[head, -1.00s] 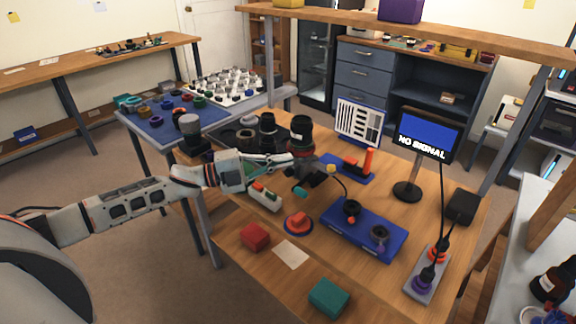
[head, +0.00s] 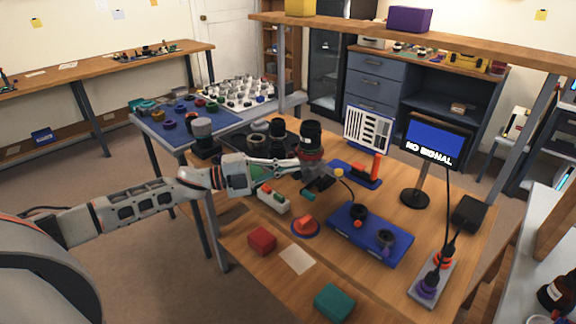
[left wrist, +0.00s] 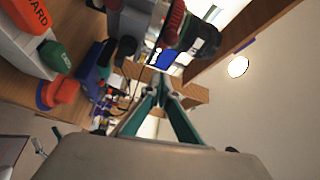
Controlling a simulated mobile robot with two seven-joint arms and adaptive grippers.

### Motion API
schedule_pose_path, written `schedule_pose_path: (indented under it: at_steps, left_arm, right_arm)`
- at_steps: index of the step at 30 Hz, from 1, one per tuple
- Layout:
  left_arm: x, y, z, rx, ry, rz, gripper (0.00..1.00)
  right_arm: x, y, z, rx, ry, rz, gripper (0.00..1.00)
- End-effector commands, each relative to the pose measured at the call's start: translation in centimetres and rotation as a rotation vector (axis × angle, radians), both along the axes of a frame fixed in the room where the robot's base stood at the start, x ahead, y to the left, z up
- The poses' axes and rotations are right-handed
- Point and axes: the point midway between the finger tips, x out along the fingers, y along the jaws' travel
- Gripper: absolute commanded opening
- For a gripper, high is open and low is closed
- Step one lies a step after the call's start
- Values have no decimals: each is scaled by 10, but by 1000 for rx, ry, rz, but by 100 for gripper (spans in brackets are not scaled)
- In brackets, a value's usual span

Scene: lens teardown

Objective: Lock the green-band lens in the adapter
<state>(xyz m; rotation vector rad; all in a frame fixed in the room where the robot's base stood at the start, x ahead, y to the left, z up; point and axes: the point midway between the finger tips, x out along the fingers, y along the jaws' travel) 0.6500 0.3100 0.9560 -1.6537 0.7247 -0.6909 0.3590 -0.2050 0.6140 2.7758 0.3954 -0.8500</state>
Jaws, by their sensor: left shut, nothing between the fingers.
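The green-band lens (head: 310,135) is a dark upright barrel in the head view, above a reddish ring (head: 312,155) and a grey adapter (head: 316,169). In the left wrist view the lens (left wrist: 203,40) shows dark ribs and a green band, beside a red ring (left wrist: 172,22) and the grey adapter body (left wrist: 134,22). Whether it is seated or locked cannot be told. My left gripper (head: 300,163) is just left of the ring and adapter; its teal fingers (left wrist: 160,82) meet with nothing between them. My right gripper is not in view.
A blue board (head: 368,238) with dark mounts, a red button (head: 305,226), a red block (head: 262,241) and a teal block (head: 334,302) lie in front. A monitor (head: 433,139) stands right. Other dark lenses (head: 277,132) stand behind the left gripper.

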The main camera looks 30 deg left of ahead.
Motion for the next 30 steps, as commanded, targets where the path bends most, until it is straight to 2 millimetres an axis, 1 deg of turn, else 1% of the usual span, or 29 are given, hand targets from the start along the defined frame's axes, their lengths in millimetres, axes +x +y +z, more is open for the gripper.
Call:
schedule_pose_path:
  at_steps: [2,3,7,9,12,15,21,30]
  left_arm:
    - [-1,-1,4,0,-1,0,0]
    - [-3,10,-1,4,3,5,0]
    - [-14,38,-6,4,7,3,0]
    - [-19,52,-7,5,7,4,0]
    - [-25,68,-8,3,7,2,0]
    - [-30,80,-7,1,4,1,0]
    - [-34,93,-5,1,1,1,0]
    - [-34,93,-5,0,0,0,0]
  right_arm:
    - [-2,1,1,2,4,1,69]
    - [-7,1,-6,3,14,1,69]
    - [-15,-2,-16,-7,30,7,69]
    - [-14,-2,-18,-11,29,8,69]
    - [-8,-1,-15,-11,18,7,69]
    - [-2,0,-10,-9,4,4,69]
    - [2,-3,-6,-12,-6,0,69]
    - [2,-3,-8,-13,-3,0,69]
